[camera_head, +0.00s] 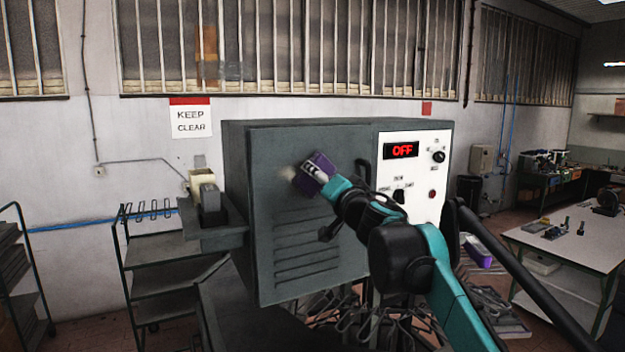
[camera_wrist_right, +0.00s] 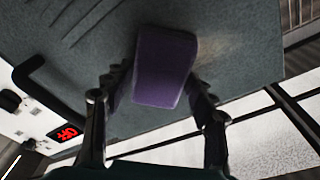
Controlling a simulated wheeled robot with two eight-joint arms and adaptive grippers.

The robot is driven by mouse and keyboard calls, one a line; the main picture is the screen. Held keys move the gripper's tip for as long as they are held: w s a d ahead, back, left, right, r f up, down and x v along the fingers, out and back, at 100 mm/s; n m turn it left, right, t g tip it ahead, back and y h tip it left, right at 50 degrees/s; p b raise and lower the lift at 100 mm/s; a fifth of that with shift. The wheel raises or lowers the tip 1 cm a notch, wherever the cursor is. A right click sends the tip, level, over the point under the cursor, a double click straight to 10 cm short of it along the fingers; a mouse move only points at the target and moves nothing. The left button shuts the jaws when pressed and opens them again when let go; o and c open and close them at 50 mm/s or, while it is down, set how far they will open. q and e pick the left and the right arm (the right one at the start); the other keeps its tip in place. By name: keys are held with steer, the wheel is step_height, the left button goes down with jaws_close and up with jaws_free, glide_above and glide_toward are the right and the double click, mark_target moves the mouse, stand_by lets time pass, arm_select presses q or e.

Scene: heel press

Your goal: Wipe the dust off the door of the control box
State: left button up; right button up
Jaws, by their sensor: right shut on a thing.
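The grey control box (camera_head: 240,155) stands in the middle of the head view, with its flat door (camera_head: 290,215) facing me. A faint tan dust patch (camera_head: 287,172) shows on the upper part of the door, and it also shows in the right wrist view (camera_wrist_right: 215,45). My right gripper (camera_head: 314,173) is shut on a purple sponge (camera_wrist_right: 165,68). The sponge is at the door beside the dust patch and appears to touch the door; the exact contact is hidden. My left gripper is not in view.
A white panel (camera_head: 418,215) with a red OFF display (camera_head: 402,150) is right of the door. A black door handle (camera_head: 362,172) stands out near my right arm. A side shelf (camera_head: 215,238) juts out left, and a worktable (camera_head: 570,245) stands far right.

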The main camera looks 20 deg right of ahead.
mark_target(304, 178)
steer(key=shift+s+a+p, duration=0.15)
steer(key=shift+a+p, duration=0.05)
steer(key=shift+a, duration=0.65)
steer(key=shift+s+a+p, duration=0.15)
steer(key=shift+a, duration=0.65)
steer(key=shift+s+a, duration=0.25)
steer(key=shift+a, duration=1)
steer(key=shift+s+a, duration=0.15)
steer(key=shift+a, duration=0.5)
steer(key=shift+s+a, duration=0.25)
steer(key=shift+a, duration=0.9)
steer(key=shift+w+d+p, duration=0.2)
steer(key=shift+d, duration=0.8)
steer(key=shift+w+d+p, duration=0.2)
steer(key=shift+d, duration=0.8)
steer(key=shift+w+d, duration=0.2)
steer(key=shift+d, duration=0.75)
steer(key=shift+w+d, duration=0.2)
steer(key=shift+d, duration=0.75)
steer(key=shift+d, duration=0.15)
